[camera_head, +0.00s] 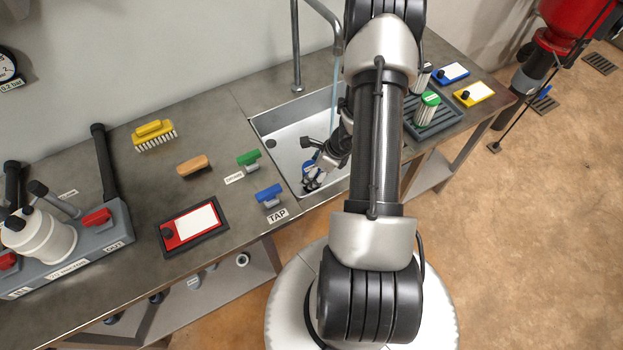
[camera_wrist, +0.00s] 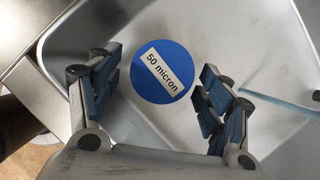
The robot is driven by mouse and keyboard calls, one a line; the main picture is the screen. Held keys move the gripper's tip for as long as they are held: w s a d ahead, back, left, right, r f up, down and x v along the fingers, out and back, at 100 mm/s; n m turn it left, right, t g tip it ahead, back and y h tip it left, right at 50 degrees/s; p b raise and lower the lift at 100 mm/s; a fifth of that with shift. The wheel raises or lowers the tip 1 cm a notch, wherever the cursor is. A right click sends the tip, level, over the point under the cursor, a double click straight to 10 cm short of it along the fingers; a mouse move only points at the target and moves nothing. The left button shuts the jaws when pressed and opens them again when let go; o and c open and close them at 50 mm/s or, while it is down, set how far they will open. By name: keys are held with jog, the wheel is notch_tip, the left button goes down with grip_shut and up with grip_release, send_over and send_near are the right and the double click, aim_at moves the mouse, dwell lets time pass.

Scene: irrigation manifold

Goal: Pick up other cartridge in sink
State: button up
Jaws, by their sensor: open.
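In the wrist view, a round blue cartridge top labelled "50 micron" (camera_wrist: 162,72) lies between the blue-padded fingers of my gripper (camera_wrist: 160,92). The fingers are open, with a gap on both sides of it. In the head view, my gripper (camera_head: 314,180) is down in the front left part of the sink (camera_head: 283,142), and a bit of the blue cartridge (camera_head: 308,166) shows beside the fingers. My arm hides the right part of the sink.
A stream of water (camera_wrist: 275,100) falls from the tap (camera_head: 336,45) near my right finger. The sink's walls are close around my gripper. Blue (camera_head: 269,195) and green (camera_head: 249,159) valve handles stand left of the sink.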

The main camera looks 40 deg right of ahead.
jog(key=b+x, duration=0.1)
jog(key=x, duration=0.2)
jog(key=shift+f, duration=0.2)
jog(key=shift+c, duration=0.2)
jog(key=c, duration=1.2)
